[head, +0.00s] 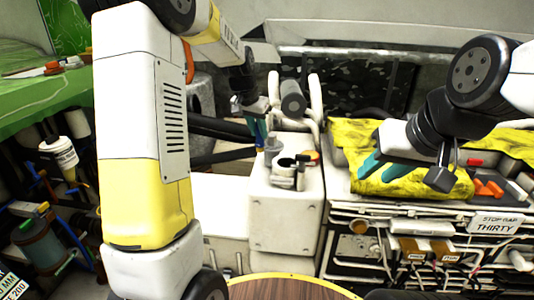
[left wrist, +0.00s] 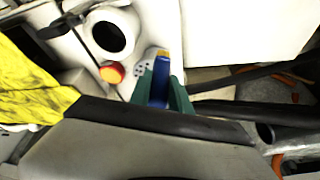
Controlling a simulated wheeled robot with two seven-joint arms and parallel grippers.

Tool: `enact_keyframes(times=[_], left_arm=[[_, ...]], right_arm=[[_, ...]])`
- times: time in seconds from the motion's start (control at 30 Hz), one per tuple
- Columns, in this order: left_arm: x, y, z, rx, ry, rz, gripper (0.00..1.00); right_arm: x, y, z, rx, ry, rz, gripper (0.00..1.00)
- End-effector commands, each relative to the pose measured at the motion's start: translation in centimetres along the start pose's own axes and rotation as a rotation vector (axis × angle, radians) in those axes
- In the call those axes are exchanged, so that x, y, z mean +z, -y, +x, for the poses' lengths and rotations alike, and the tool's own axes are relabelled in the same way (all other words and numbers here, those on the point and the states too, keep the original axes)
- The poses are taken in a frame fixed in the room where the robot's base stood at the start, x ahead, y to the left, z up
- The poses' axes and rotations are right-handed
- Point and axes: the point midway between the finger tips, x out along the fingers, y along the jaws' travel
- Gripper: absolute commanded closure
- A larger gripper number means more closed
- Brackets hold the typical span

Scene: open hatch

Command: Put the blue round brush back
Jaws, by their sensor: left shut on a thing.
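My left gripper (head: 258,132) is shut on the blue round brush (left wrist: 160,85), with its teal fingers on either side. In the left wrist view the brush has a yellowish end next to a small dotted patch on a white surface. Whether it touches that surface I cannot tell. In the head view the brush (head: 272,144) is small, just above the back left of a white box (head: 285,218). A white round holder (head: 288,168) with a dark opening stands on this box, and it also shows in the left wrist view (left wrist: 132,24). My right gripper (head: 384,166) is open, its teal fingers apart.
A red-orange round knob (left wrist: 112,73) is beside the holder. A yellow cloth (head: 440,184) lies under my right gripper. A round wooden top (head: 290,289) is in front.

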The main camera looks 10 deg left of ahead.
Motion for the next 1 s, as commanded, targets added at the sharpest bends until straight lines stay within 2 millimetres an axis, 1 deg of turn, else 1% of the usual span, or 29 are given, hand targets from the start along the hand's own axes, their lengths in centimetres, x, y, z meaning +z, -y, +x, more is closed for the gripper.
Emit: enact_keyframes(times=[0.03, 0.1, 0.2, 0.37, 0.57, 0.63, 0.93, 0.97, 1.0], left_arm=[[0.6, 0.0, 1.1, 0.002, 0.005, -0.001, 1.00], [1.0, 0.0, 2.3, 0.002, 0.004, -0.001, 1.00], [1.4, 0.0, 3.5, 0.001, 0.002, -0.001, 1.00], [1.8, 0.0, 4.5, 0.001, 0.000, -0.001, 1.00], [2.9, 0.0, 7.0, 0.000, 0.002, -0.001, 1.00], [3.0, 0.0, 7.4, 0.000, 0.000, 0.000, 1.00], [3.1, 0.0, 7.6, 0.000, 0.000, -0.001, 1.00], [3.1, 0.0, 7.5, 0.000, 0.000, 0.000, 0.71], [3.1, 0.0, 7.5, 0.000, 0.000, 0.000, 0.63]], right_arm=[[0.0, 0.0, 0.0, 0.000, 0.000, 0.000, 0.65], [0.0, 0.0, 0.0, 0.000, 0.000, 0.000, 0.65], [0.0, 0.0, 0.0, 0.000, 0.000, 0.000, 0.65], [0.0, 0.0, 0.0, 0.000, 0.000, 0.000, 0.65], [0.0, 0.0, 0.0, 0.000, 0.000, 0.000, 0.65], [0.0, 0.0, 0.0, 0.000, 0.000, 0.000, 0.65], [0.0, 0.0, 0.0, 0.000, 0.000, 0.000, 0.65], [0.0, 0.0, 0.0, 0.000, 0.000, 0.000, 0.65], [0.0, 0.0, 0.0, 0.000, 0.000, 0.000, 0.65]])
